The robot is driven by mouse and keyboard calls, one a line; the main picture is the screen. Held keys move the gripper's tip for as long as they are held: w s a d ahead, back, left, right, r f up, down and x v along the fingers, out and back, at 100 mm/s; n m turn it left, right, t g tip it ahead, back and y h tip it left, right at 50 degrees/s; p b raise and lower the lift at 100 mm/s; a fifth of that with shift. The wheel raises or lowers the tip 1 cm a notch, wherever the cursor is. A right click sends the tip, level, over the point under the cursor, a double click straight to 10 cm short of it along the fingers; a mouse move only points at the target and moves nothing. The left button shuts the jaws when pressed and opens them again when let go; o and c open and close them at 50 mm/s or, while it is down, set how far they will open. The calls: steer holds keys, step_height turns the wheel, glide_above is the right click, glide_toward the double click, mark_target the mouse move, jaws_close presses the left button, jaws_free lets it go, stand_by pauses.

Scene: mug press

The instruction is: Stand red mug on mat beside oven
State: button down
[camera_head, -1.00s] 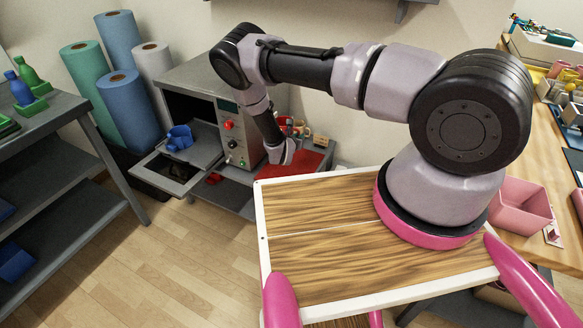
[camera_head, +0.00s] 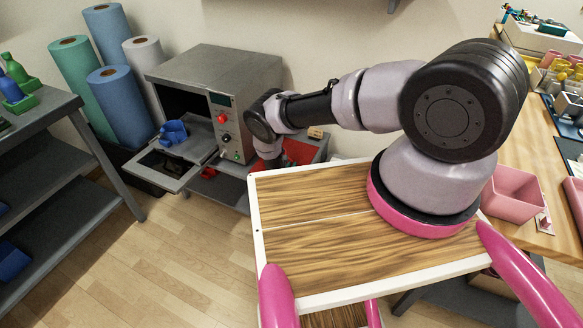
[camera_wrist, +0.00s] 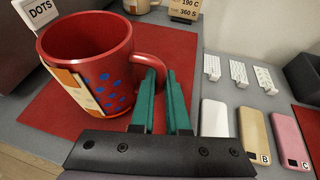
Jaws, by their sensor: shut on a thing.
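In the head view the mat (camera_head: 299,152) is right of the grey oven (camera_head: 215,90), whose door hangs open. My arm hides the mug and gripper there.
A blue object (camera_head: 173,132) sits on the open oven door. A sign reading 190 C 360 S (camera_wrist: 187,9) stands behind the mug. Right of the mat lie white (camera_wrist: 215,118), tan (camera_wrist: 254,134) and pink (camera_wrist: 288,138) flat pieces, with several small white pieces beyond.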

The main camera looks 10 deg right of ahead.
steer(key=shift+f, duration=0.5)
steer(key=shift+f, duration=0.2)
steer(key=c, duration=0.9)
jaws_free()
steer(key=shift+r, duration=0.25)
steer(key=v, duration=1.2)
steer(key=shift+f, duration=0.1)
